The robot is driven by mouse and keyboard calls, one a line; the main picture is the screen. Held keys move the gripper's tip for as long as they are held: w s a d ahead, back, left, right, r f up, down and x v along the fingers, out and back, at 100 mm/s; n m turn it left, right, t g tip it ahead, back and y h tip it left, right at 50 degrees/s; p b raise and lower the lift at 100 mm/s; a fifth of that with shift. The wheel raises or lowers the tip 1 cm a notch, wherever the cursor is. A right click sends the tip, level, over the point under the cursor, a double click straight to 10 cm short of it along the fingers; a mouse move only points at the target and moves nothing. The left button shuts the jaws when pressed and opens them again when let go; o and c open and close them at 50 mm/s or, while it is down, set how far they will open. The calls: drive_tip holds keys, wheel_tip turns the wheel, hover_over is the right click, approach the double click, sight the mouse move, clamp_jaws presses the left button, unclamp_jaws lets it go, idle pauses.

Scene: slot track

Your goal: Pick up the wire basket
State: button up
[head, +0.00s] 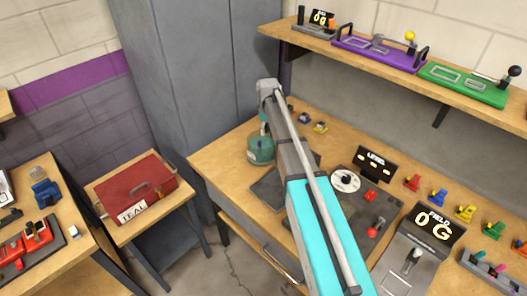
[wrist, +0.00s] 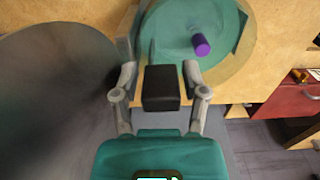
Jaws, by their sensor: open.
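I cannot make out a wire basket with certainty in either view. In the wrist view my gripper (wrist: 160,78) is open, its two grey fingers spread apart. A dark block shows between the fingers, and I cannot tell whether it is held or part of something behind. Beyond the fingertips is a round teal thing (wrist: 178,40) with a small purple cylinder (wrist: 201,45) on or in it. In the head view a teal shape (head: 261,150) shows under the end of my arm, over the left of the workbench. My arm hides part of the bench there.
A red box (head: 135,190) with a handle and a "TEAL" label stands on a small table at the left. Control panels and several coloured switches (head: 412,182) cover the right of the workbench (head: 222,158). A shelf (head: 350,55) with slot boards hangs above. A grey cabinet (head: 180,80) stands behind.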

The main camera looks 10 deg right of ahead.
idle(0.5)
clamp_jaws()
